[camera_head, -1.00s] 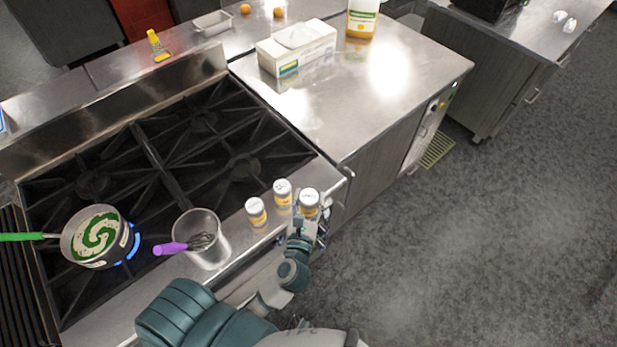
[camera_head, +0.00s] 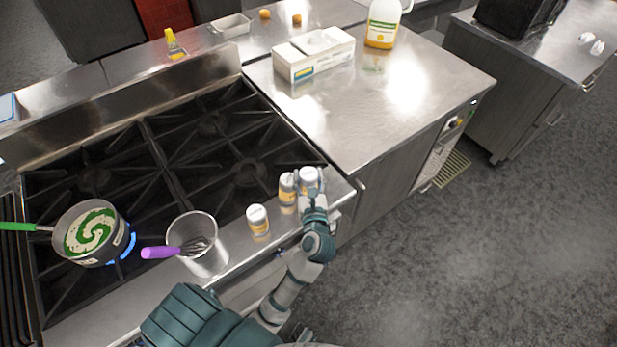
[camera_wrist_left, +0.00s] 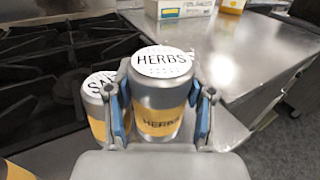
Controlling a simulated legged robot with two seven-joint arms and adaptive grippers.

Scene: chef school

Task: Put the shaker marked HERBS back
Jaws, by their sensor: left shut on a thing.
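The HERBS shaker (camera_wrist_left: 160,95) has a silver body, a yellow band and a white lid reading HERBS; in the head view (camera_head: 308,180) it is at the right end of the stove's front ledge. My left gripper (camera_wrist_left: 160,108) is shut on it, one finger on each side; in the head view the gripper (camera_head: 312,199) partly covers it. A shaker with a lid starting "SA" (camera_wrist_left: 97,100) stands just left of it, partly behind my finger; in the head view it is the middle shaker (camera_head: 287,188). My right gripper is not in view.
A third shaker (camera_head: 258,220) stands further left on the front ledge (camera_head: 237,255). A metal cup (camera_head: 206,262) with a purple-handled whisk is beyond it. A pot (camera_head: 88,243) sits over a blue flame. The steel counter (camera_head: 370,110) right of the stove is mostly clear.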

